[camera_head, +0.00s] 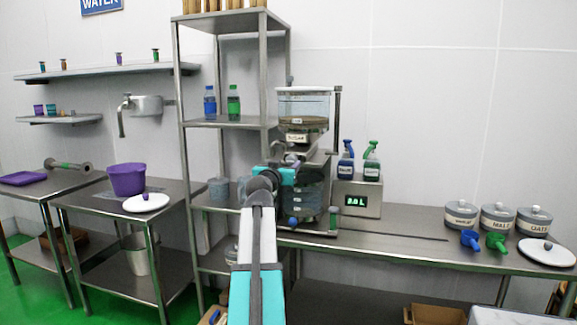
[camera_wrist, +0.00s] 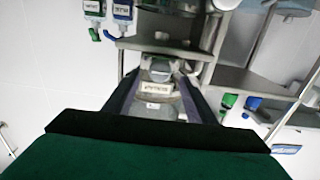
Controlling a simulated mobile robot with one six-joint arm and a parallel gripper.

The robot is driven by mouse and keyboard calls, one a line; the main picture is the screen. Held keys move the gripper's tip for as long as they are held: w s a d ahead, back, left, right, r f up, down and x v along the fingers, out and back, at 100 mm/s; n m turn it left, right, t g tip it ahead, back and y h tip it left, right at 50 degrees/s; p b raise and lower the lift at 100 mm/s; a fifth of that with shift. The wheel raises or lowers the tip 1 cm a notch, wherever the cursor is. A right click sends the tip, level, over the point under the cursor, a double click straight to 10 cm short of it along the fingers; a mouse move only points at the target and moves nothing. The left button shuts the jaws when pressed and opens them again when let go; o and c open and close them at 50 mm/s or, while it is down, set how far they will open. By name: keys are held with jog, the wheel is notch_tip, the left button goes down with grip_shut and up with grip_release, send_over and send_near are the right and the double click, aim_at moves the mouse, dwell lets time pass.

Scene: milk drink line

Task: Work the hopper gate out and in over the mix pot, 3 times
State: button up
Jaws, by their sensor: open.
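The hopper (camera_head: 305,103) is a clear box part-filled with brown stuff, held on a frame in the middle of the head view. A dark pot, seemingly the mix pot (camera_head: 313,196), stands below it, partly hidden by my arm. My gripper (camera_head: 291,160) is just under the hopper, with its tips hard to make out there. In the wrist view my gripper (camera_wrist: 160,84) has its two dark fingers spread apart. A small pale label (camera_wrist: 154,88) shows between them, on or near the hopper. I cannot tell the gate apart clearly, nor whether it is out or in.
A scale (camera_head: 357,198) with two spray bottles (camera_head: 371,162) stands right of the hopper. Labelled tubs (camera_head: 498,219) and scoops (camera_head: 470,240) are farther right. A tall steel shelf (camera_head: 223,123) stands close on the left. The bench between scale and tubs is mostly clear.

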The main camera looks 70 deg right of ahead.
aim_at(291, 160)
jog(key=a, duration=0.6)
jog(key=shift+s+a+b, duration=0.2)
jog(key=shift+a+b, duration=0.15)
jog(key=shift+a+r+p, duration=0.1)
jog(key=shift+a+p, duration=0.05)
jog(key=shift+p, duration=0.4)
dwell(0.5)
jog(key=a+p, duration=0.3)
jog(key=p, duration=0.4)
jog(key=shift+r, duration=0.1)
jog(key=shift+d, duration=0.15)
jog(key=shift+w+d+p, duration=0.15)
jog(key=shift+d+p, duration=0.8)
jog(key=shift+d, duration=2.45)
jog(key=shift+w+d+p, duration=0.15)
jog(key=shift+d+p, duration=0.75)
jog(key=shift+d, duration=2.5)
jog(key=shift+c, duration=0.6)
